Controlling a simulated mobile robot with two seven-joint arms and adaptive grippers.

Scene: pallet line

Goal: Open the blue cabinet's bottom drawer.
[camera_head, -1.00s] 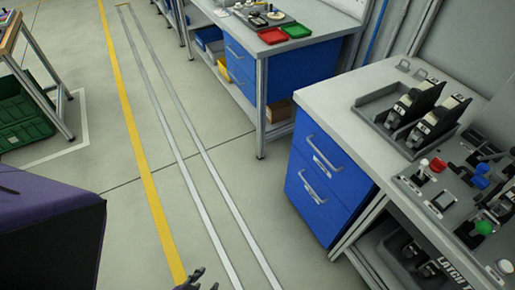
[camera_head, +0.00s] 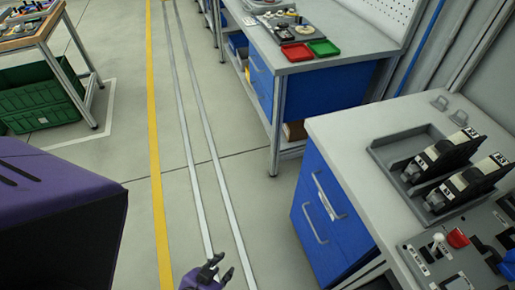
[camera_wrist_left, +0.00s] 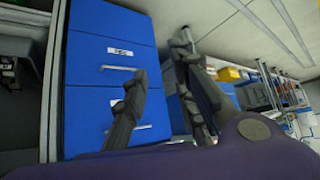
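The blue cabinet (camera_head: 345,240) stands under the grey workbench at the right in the head view. Its two drawer fronts each have a pale bar handle, and both look closed. The bottom drawer's handle (camera_head: 314,224) is the lower one. My left gripper (camera_head: 208,272) is at the bottom edge of the head view, left of the cabinet and apart from it. In the left wrist view its two dark fingers (camera_wrist_left: 163,55) are spread and empty, with blue drawer fronts (camera_wrist_left: 90,100) behind them. My right gripper is not in view.
The grey bench top (camera_head: 370,125) above the cabinet holds a tray of black devices (camera_head: 440,170). A second bench (camera_head: 330,65) with blue drawers stands farther back. A table (camera_head: 55,40) with green crates (camera_head: 40,95) is at the left. The floor between is clear.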

